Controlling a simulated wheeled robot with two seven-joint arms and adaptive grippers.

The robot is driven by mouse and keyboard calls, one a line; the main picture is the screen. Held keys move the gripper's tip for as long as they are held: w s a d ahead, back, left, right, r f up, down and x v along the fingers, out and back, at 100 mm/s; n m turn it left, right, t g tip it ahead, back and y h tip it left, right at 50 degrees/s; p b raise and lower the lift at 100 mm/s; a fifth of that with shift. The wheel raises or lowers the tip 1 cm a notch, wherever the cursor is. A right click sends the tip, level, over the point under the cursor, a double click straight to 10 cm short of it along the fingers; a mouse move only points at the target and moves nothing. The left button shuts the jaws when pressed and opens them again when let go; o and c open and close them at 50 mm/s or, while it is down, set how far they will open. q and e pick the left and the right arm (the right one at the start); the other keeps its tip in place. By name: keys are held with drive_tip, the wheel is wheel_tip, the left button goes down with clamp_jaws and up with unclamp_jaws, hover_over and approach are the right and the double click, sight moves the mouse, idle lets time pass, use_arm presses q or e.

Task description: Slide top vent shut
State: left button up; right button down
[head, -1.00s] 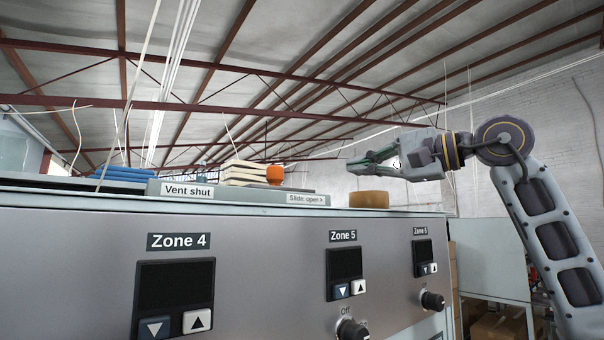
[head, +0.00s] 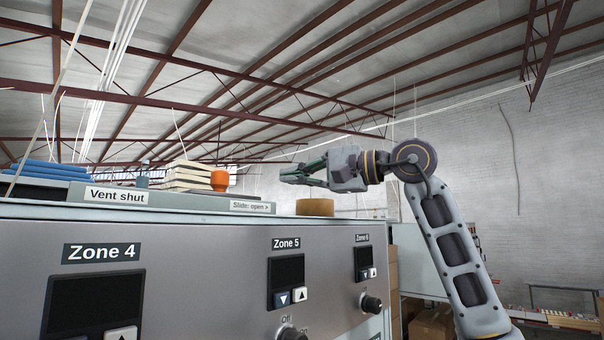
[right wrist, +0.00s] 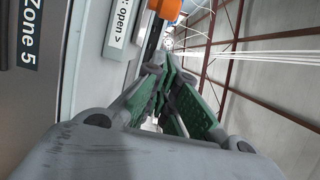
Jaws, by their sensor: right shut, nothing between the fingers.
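The top vent's orange knob (head: 219,180) stands above the top of the grey machine, right of the "Vent shut" label (head: 116,196) and above the "Slide: open >" label (head: 250,207). In the right wrist view, the orange knob (right wrist: 165,8) sits at the top edge on a dark stem, partly cut off. My right gripper (head: 285,175) is to the right of the knob at about its height, apart from it in the picture. Its green-padded fingers (right wrist: 170,62) are shut and empty, pointing toward the knob. My left gripper is not in view.
A tan round roll (head: 315,207) sits on the machine top below my right gripper. Pale stacked slabs (head: 187,177) and blue folded items (head: 48,171) lie behind the labels. The front panel (head: 190,270) carries displays, buttons and knobs. Open air surrounds the right arm.

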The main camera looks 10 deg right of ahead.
drive_tip(key=x, duration=0.2)
drive_tip(key=p+x, duration=0.1)
drive_tip(key=x, duration=0.2)
drive_tip(key=p+x, duration=0.1)
drive_tip(key=x, duration=0.2)
drive_tip(key=shift+s+a, duration=0.25)
drive_tip(key=shift+s, duration=0.05)
drive_tip(key=shift+s+a+p, duration=0.2)
drive_tip(key=shift+a+p, duration=0.35)
drive_tip(key=shift+a, duration=0.85)
drive_tip(key=shift+s+a, duration=0.1)
drive_tip(key=shift+a, duration=0.05)
drive_tip(key=s+a, duration=0.3)
drive_tip(key=a, duration=0.1)
drive_tip(key=s+a+b, duration=0.1)
drive_tip(key=s+a, duration=0.1)
drive_tip(key=a, duration=0.2)
drive_tip(key=s+a+b, duration=0.1)
drive_tip(key=s+a, duration=0.2)
drive_tip(key=a, duration=0.1)
drive_tip(key=shift+s+a, duration=0.3)
drive_tip(key=shift+a, duration=0.1)
drive_tip(key=shift+d+b, duration=0.2)
drive_tip(key=shift+b, duration=0.1)
